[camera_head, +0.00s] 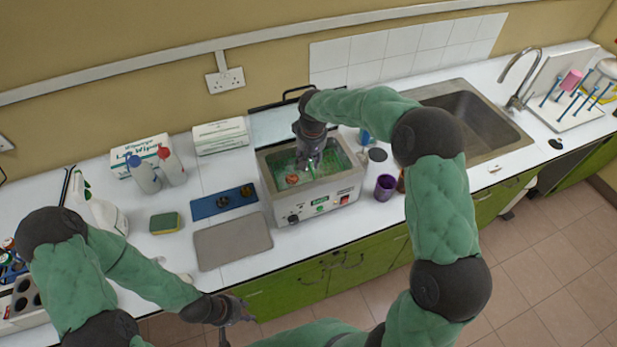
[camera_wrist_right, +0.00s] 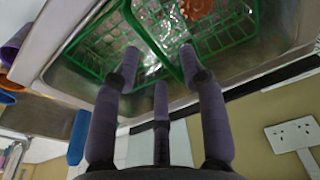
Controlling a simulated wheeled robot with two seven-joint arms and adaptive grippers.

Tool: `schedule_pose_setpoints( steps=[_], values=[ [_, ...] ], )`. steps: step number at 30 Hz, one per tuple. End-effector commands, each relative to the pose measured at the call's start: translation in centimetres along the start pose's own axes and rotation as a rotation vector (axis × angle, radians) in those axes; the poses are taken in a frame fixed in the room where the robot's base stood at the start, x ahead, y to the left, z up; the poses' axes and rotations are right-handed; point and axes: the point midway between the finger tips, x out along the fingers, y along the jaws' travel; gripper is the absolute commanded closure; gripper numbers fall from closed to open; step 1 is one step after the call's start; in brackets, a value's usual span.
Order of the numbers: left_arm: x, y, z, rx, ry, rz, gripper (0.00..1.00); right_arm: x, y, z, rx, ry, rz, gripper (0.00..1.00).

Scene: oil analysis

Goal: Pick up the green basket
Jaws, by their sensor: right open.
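The green wire basket (camera_wrist_right: 224,40) sits inside the open metal bath (camera_head: 318,204) on the counter. A part of the basket's green mesh (camera_head: 338,158) shows in the head view; my right gripper hides much of the rest. An orange-brown piece lies in it. My right gripper (camera_wrist_right: 158,72) is open, reaching down over the bath, its fingers spread above the basket around a green rim bar. I cannot tell whether they touch it. In the head view the right gripper (camera_head: 311,165) is over the bath. My left gripper (camera_head: 234,312) is low, in front of the counter, away from the basket.
Left of the bath are a blue tray (camera_head: 222,203), a grey mat (camera_head: 233,241), a sponge (camera_head: 165,222) and white bottles. A purple cup (camera_head: 385,187) stands just right of the bath. A sink (camera_head: 470,125) is farther right. A wall with sockets (camera_head: 225,80) stands behind.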

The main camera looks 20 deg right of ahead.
Motion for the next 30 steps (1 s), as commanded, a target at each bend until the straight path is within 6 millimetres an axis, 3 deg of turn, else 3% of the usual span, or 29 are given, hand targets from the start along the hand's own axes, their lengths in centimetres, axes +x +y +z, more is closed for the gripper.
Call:
schedule_pose_setpoints(
  steps=[6,14,19,30],
  values=[
    [0.2,-0.1,0.0,0.0,0.0,0.0,0.6,3.2,0.2,0.0,0.0,-0.002,-0.001,0.58],
    [0.2,-0.1,0.0,0.0,0.0,0.0,0.6,3.6,0.2,0.0,0.0,0.0,0.0,0.58],
    [0.2,-0.1,0.0,0.0,0.0,0.0,0.6,3.6,0.1,0.0,0.0,0.0,0.0,1.0],
    [0.2,-0.1,0.0,0.0,0.0,0.0,0.6,3.5,0.2,-0.1,0.0,0.002,0.0,1.0]
  ],
)
